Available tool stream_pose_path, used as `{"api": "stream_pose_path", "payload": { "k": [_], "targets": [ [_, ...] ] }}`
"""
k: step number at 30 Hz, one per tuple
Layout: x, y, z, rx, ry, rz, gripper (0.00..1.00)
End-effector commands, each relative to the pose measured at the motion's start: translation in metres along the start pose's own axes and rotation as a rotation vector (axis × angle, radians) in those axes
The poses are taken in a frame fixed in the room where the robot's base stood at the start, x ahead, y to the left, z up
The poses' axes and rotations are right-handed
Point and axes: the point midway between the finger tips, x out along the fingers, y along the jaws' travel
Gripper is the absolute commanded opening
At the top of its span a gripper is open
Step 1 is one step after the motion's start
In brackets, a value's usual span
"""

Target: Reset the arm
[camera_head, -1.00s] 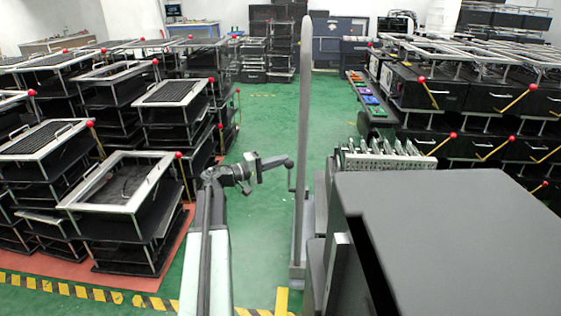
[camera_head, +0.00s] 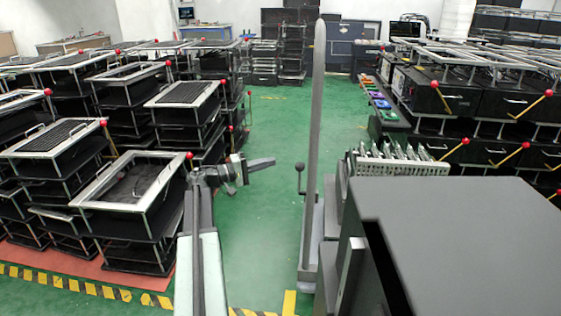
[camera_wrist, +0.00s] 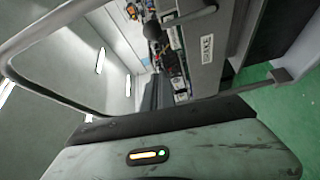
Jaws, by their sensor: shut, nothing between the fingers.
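A lever with a dark ball knob (camera_head: 300,167) stands upright beside a tall grey loop-shaped post (camera_head: 316,130), right of centre in the head view. My gripper (camera_head: 272,162) is left of the knob, at about its height in the picture, with a visible gap between them. Its fingers are together and hold nothing. In the wrist view a dark ball knob (camera_wrist: 153,30) on a rod shows at the top centre. A pale worn body with a small lit indicator fills the bottom of that view. I do not make out the fingertips there.
Stacked black racks with red-knobbed levers (camera_head: 128,198) stand close on the left. A large dark box (camera_head: 470,240) fills the lower right, with a metal rack (camera_head: 395,163) behind it. Green floor (camera_head: 275,125) runs clear down the middle.

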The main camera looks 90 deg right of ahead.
Motion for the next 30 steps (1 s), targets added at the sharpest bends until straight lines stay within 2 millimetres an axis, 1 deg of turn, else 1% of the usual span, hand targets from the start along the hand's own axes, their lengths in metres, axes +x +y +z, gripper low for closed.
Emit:
{"api": "stream_pose_path", "payload": {
  "k": [1, 3, 6, 21, 22, 23, 25, 26, 27, 29, 30],
  "targets": [
    [-0.006, -0.001, 0.000, 0.000, 0.001, 0.000, 0.00],
    [-0.011, -0.001, 0.000, 0.000, 0.002, 0.000, 0.00],
    [-0.015, -0.001, 0.000, 0.000, 0.001, 0.000, 0.00],
    [-0.016, 0.000, -0.001, 0.000, 0.003, 0.000, 0.00],
    [-0.021, 0.001, -0.004, 0.000, 0.011, -0.001, 0.00],
    [-0.029, 0.002, -0.007, 0.001, 0.022, -0.002, 0.00],
    [-0.060, 0.005, -0.021, 0.004, 0.068, -0.007, 0.00],
    [-0.079, 0.008, -0.029, 0.006, 0.096, -0.010, 0.00],
    [-0.109, 0.011, -0.040, 0.008, 0.138, -0.014, 0.00],
    [-0.161, 0.018, -0.054, 0.013, 0.210, -0.021, 0.00],
    [-0.196, 0.022, -0.060, 0.016, 0.259, -0.027, 0.00]
  ]
}}
